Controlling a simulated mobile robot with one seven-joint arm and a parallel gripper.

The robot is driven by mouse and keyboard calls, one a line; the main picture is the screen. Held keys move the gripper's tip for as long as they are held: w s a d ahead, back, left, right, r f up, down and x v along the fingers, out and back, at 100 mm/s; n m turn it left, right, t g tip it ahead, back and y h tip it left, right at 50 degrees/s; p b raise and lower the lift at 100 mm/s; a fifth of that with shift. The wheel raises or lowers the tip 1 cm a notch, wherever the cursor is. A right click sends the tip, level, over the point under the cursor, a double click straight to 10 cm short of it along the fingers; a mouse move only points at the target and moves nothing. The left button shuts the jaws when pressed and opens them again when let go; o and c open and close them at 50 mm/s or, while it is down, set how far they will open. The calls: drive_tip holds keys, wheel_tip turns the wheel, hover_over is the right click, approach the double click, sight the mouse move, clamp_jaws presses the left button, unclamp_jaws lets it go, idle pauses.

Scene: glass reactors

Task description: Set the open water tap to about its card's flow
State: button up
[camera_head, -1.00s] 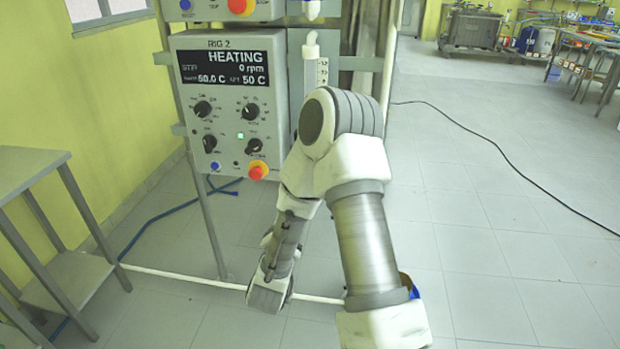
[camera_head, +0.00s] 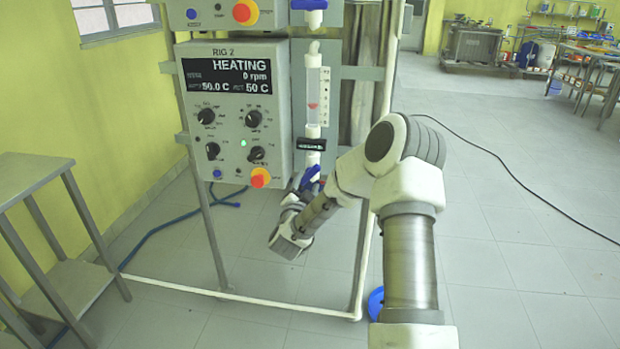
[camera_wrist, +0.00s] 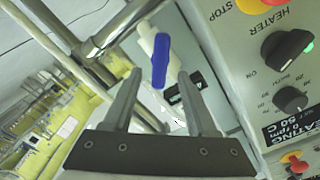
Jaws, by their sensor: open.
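The rig's clear flow tube (camera_head: 313,85) stands upright right of the control box, with a red float (camera_head: 312,106) about mid-tube and a scale strip (camera_head: 325,85) beside it. A small black card (camera_head: 311,145) sits below it; its text is too small to read. Below that is a blue tap handle (camera_head: 309,178), partly hidden by my arm. In the wrist view, the blue handle (camera_wrist: 160,60) lies beyond and between the fingers of my gripper (camera_wrist: 158,78). The fingers are apart; I see no grip on the handle.
The RIG 2 control box (camera_head: 238,120) reads HEATING, 0 rpm, 50 C and stands close beside my gripper. Another blue tap (camera_head: 315,4) is at the top. A steel frame post (camera_head: 385,90) stands right of the tube. A side table (camera_head: 35,180) is at left.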

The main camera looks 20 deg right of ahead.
sight(310, 176)
drive_tip(key=shift+x, duration=2.4)
clamp_jaws()
